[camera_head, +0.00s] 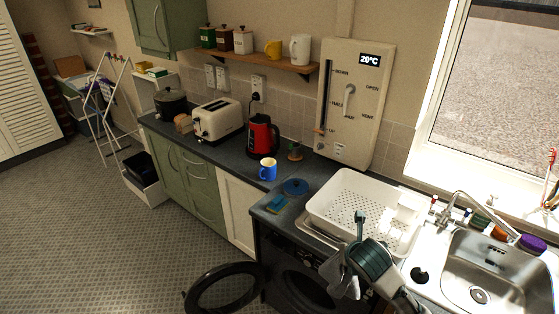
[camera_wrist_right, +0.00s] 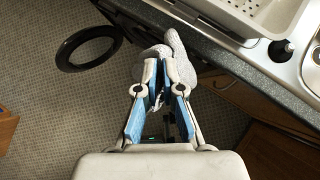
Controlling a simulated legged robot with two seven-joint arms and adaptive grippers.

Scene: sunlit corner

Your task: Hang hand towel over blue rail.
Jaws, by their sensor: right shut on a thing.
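The hand towel (camera_head: 351,287) is a small bunched grey-white cloth below my right gripper (camera_head: 343,268), in front of the counter. In the right wrist view the towel (camera_wrist_right: 180,62) sticks out beyond the gripper (camera_wrist_right: 160,85), whose blue-padded fingers are closed on it. A folding airer (camera_head: 108,92) stands at the far left with thin rails, some bluish and some reddish. Which one is the blue rail is too small to tell. My left gripper is not in view.
An open round black door (camera_head: 222,288) juts from the front-loading machine (camera_head: 300,285) below the counter. The floor (camera_head: 75,220) at left is clear.

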